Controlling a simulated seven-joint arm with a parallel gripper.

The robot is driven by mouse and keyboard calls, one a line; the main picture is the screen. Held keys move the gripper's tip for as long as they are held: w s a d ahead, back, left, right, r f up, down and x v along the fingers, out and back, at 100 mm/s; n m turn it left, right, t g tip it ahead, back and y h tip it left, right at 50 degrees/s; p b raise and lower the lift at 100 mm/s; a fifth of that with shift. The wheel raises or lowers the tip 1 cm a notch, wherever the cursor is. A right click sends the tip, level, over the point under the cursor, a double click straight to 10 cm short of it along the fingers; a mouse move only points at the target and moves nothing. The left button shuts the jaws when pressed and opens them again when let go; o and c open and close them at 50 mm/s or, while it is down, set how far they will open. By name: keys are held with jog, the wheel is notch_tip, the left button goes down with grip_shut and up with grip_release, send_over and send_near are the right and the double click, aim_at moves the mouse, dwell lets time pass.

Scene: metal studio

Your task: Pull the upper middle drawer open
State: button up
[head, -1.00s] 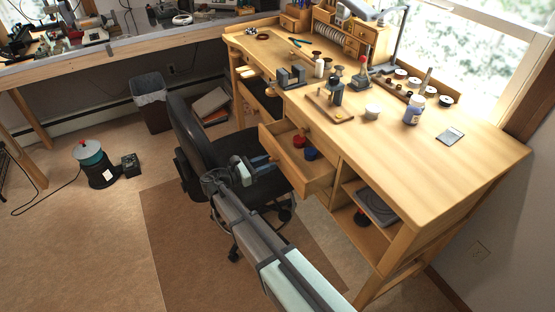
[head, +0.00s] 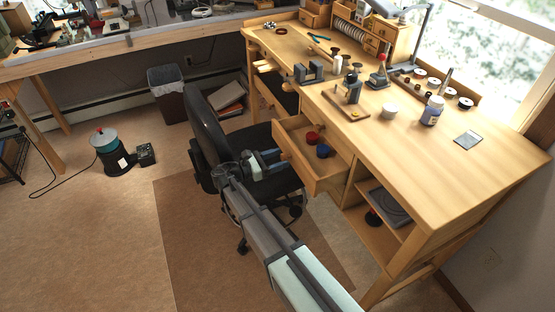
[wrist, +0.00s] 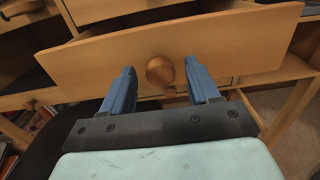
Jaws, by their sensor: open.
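The upper middle drawer (head: 300,166) of the wooden desk stands pulled out, with a red item (head: 313,138) and a blue item (head: 323,151) inside. In the wrist view its plain wooden front (wrist: 90,66) fills the upper part, with a round brown knob (wrist: 160,71) at the middle. My gripper (wrist: 159,76) is open, with one blue finger on each side of the knob and a visible gap at both sides. In the head view my gripper (head: 272,161) is at the drawer front, above the chair seat. Whether the fingers touch the drawer front is unclear.
A black office chair (head: 211,120) stands close beside my arm. The desk top (head: 430,170) holds several tools, jars and a blue-labelled bottle (head: 432,110). An open shelf (head: 385,205) is right of the drawer. Floor at left is mostly clear around a dark canister (head: 112,155).

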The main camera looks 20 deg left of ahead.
jog(key=shift+s+a, duration=0.45)
jog(key=shift+s+a+r, duration=0.3)
jog(key=shift+s+a, duration=0.3)
notch_tip(320, 180, up, 6)
jog(key=shift+r, duration=0.25)
jog(key=shift+r, duration=0.15)
